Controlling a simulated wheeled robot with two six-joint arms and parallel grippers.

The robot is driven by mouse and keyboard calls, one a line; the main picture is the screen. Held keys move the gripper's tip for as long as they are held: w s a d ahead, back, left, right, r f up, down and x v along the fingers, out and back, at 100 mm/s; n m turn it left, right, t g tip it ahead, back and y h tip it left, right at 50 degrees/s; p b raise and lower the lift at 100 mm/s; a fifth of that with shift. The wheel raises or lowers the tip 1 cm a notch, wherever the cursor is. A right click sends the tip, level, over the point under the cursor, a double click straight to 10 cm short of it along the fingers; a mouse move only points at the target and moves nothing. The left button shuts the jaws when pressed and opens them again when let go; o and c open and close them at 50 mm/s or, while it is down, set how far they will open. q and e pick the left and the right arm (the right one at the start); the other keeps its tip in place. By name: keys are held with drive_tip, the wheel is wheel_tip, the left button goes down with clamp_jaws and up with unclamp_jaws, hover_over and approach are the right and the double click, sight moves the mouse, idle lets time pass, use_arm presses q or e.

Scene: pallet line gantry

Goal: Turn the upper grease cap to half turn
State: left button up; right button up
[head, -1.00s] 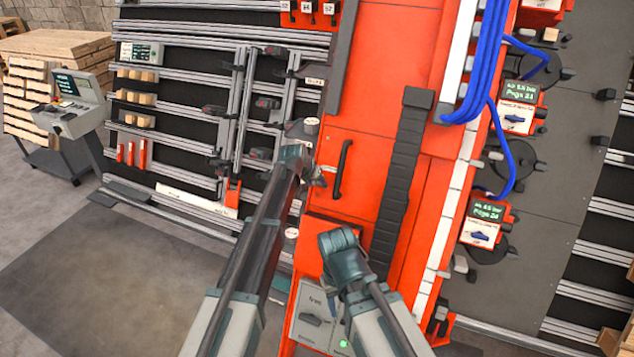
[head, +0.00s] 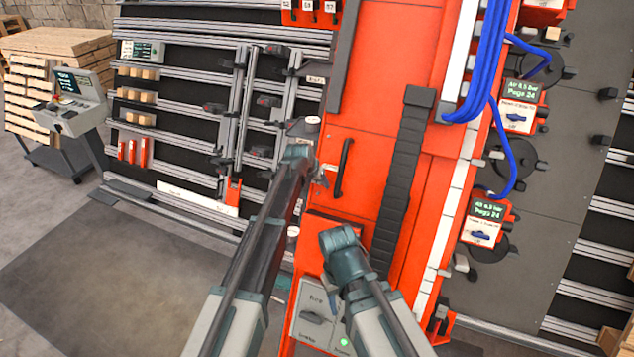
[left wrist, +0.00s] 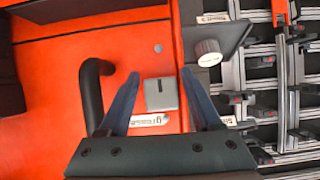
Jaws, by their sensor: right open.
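The upper grease cap (head: 312,121) is a small pale round cap on a dark bracket at the left edge of the red panel. A second pale cap (head: 292,232) is lower, beside my left arm. My left gripper (head: 323,176) is below the upper cap, apart from it, near the black handle. In the left wrist view its fingers (left wrist: 160,78) are apart with nothing gripped. A white ribbed cap (left wrist: 208,52) shows right of them; I cannot tell which cap. My right gripper (head: 342,246) is lower, by the panel's lower part; its fingers are hard to make out.
A black handle (head: 343,169) stands out from the red panel beside my left gripper; it also shows in the left wrist view (left wrist: 92,92). A grey square block (left wrist: 161,94) lies beyond the fingers. Blue hoses (head: 488,65) hang right. The floor (head: 110,280) at left is clear.

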use_arm(q)
drive_tip(key=shift+o, duration=0.5)
drive_tip(key=shift+r, duration=0.15)
drive_tip(key=shift+s+a+r+p, duration=0.1)
drive_tip(key=shift+s+r+p, duration=0.15)
drive_tip(key=shift+r+p, duration=0.3)
drive_tip(key=p+v, duration=1)
drive_tip(key=v, duration=0.2)
drive_tip(key=shift+r, duration=0.15)
drive_tip(key=shift+s, duration=0.15)
